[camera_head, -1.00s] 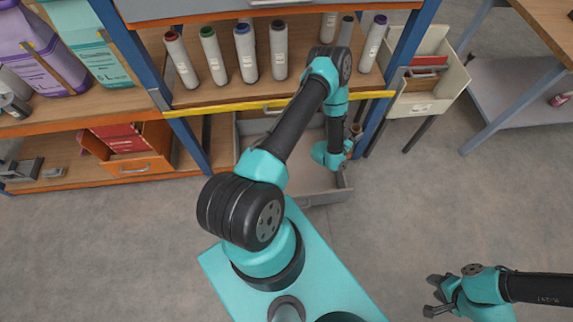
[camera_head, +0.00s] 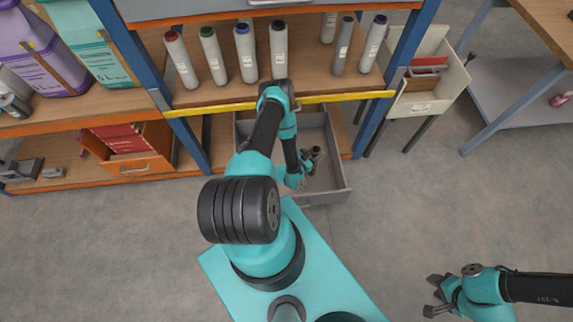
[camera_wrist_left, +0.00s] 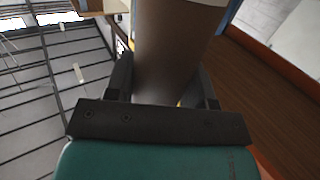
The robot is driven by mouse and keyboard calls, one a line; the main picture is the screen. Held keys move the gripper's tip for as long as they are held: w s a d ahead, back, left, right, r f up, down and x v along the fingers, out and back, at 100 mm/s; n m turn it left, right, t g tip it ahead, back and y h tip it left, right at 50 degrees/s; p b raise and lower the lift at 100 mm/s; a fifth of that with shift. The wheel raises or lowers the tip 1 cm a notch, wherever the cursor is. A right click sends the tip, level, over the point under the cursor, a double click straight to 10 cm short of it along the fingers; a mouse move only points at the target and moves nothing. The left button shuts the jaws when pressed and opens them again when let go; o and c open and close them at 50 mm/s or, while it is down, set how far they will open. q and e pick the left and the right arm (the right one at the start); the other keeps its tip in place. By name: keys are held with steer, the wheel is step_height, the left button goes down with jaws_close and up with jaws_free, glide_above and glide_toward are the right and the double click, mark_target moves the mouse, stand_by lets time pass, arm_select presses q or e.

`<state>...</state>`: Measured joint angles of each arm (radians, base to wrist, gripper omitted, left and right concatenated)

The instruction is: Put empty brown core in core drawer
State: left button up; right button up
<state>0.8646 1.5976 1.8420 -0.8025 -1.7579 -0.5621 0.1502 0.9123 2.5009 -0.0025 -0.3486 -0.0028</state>
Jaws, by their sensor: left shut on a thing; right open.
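The brown core (camera_head: 316,154) is in my left gripper (camera_head: 305,164), which is shut on it. In the head view they appear over the open grey drawer (camera_head: 318,197); I cannot tell how high above its floor. The left wrist view shows the core (camera_wrist_left: 172,40) large between the two dark fingers; its far end is cut off. My left arm hides part of the drawer's left side. My right gripper (camera_head: 435,295) is open and empty at the lower right, over bare floor.
Several wrapped rolls (camera_head: 245,52) stand on the shelf above the drawer, behind a yellow edge strip (camera_head: 228,107). Grey floor in front is clear.

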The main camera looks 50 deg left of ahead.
arm_select(q)
steer(key=shift+f, duration=2.9)
steer(key=shift+f, duration=2.25)
steer(key=o, duration=1.1)
steer(key=shift+s+d+r, duration=0.1)
steer(key=shift+s, duration=1.15)
steer(key=shift+s+d+r, duration=0.1)
steer(key=shift+s+r, duration=0.05)
steer(key=shift+s, duration=1.1)
steer(key=shift+s+d+r, duration=0.1)
steer(key=shift+s, duration=1.15)
